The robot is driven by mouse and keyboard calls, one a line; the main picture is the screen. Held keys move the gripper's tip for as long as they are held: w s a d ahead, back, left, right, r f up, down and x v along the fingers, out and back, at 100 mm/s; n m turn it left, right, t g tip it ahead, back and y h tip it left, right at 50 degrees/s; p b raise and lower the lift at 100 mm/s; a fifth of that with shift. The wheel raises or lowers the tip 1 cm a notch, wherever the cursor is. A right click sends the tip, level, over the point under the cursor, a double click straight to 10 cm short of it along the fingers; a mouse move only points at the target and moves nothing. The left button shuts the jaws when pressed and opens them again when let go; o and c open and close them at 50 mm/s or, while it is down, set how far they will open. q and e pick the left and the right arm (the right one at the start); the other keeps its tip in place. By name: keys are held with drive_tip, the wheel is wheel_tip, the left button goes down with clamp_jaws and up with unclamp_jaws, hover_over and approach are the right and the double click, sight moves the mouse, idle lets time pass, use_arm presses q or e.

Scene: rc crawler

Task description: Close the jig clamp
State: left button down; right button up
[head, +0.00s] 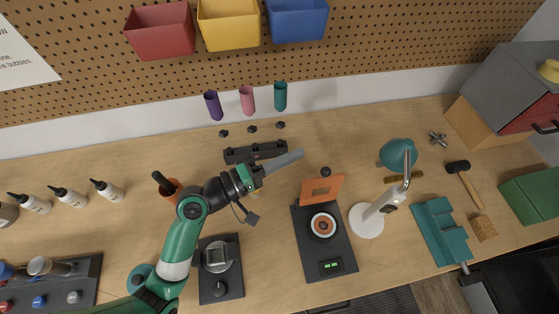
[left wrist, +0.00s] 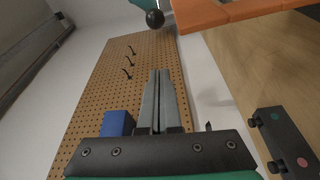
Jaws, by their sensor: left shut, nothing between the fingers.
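The jig clamp is an orange plate (head: 322,188) with a square opening and a black knob (head: 326,171) at its far end. It stands raised at the back of a black jig base (head: 340,245). On the base sits a round white-rimmed part (head: 323,225) with a dark centre. My left gripper (head: 301,153) is shut and empty, a little behind and left of the knob, apart from it. In the left wrist view its closed fingers (left wrist: 160,75) point toward the knob (left wrist: 155,18), with the orange plate (left wrist: 225,12) at the upper right. My right gripper is not in view.
A black block (head: 255,151) lies under my left wrist, and a black device (head: 221,285) stands left of the jig. A white lamp (head: 372,218) with a teal head stands close to the jig's right. Teal, pink and purple cups line the back.

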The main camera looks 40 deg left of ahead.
use_arm(q)
drive_tip(key=d, duration=0.1)
drive_tip(key=w+d+p, duration=0.1)
drive_tip(key=d, duration=0.1)
drive_tip(key=d+p, duration=0.1)
drive_tip(key=shift+w+d+f, duration=0.15)
drive_tip(key=shift+w+d, duration=0.1)
drive_tip(key=shift+d, duration=0.1)
